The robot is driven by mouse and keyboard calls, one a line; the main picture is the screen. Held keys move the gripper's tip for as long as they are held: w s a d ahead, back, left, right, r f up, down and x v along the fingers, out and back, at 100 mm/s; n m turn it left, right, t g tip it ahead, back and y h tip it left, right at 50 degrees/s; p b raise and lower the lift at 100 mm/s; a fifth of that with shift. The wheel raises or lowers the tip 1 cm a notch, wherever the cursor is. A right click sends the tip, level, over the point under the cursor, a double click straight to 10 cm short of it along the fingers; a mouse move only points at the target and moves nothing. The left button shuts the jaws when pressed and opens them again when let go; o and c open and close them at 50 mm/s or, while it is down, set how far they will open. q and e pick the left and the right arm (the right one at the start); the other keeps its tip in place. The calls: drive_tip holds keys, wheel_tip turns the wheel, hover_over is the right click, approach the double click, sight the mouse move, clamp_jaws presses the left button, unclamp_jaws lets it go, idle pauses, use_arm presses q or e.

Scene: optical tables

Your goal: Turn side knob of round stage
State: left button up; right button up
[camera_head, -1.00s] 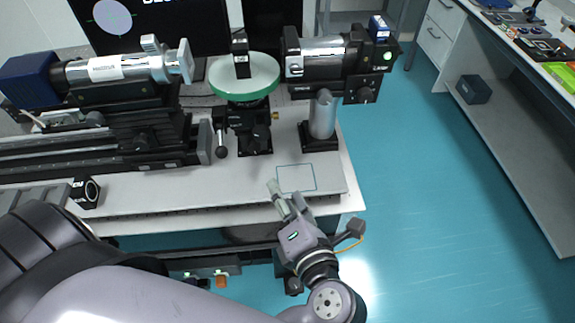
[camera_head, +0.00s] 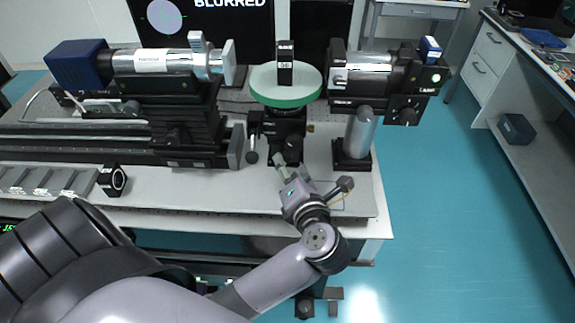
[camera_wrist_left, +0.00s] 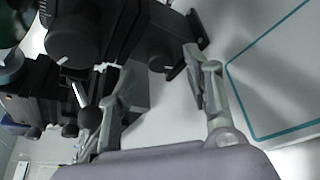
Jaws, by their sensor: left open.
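The round stage (camera_head: 286,98) has a pale green disc top and stands on a black mount at the back centre of the table. A dark round knob (camera_head: 293,149) is on the front of its mount, and a ball-ended lever (camera_head: 251,157) hangs at its left. In the left wrist view, a large dark knob (camera_wrist_left: 75,42) with a white mark is at upper left and a smaller dark knob (camera_wrist_left: 160,60) lies between and beyond the fingertips. My left gripper (camera_head: 280,161) is open and empty, just in front of the mount; its fingers also show in the wrist view (camera_wrist_left: 158,64). My right gripper is out of view.
A laser unit (camera_head: 375,75) on a post (camera_head: 361,135) stands to the right. A lens tube on a rail (camera_head: 165,62) stands to the left. A small black block (camera_head: 112,180) sits near the table's front left. A monitor (camera_head: 232,22) behind reads "BLURRED".

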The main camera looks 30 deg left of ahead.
sight(285, 157)
use_arm(q)
drive_tip(key=shift+x, duration=1.4)
clamp_jaws()
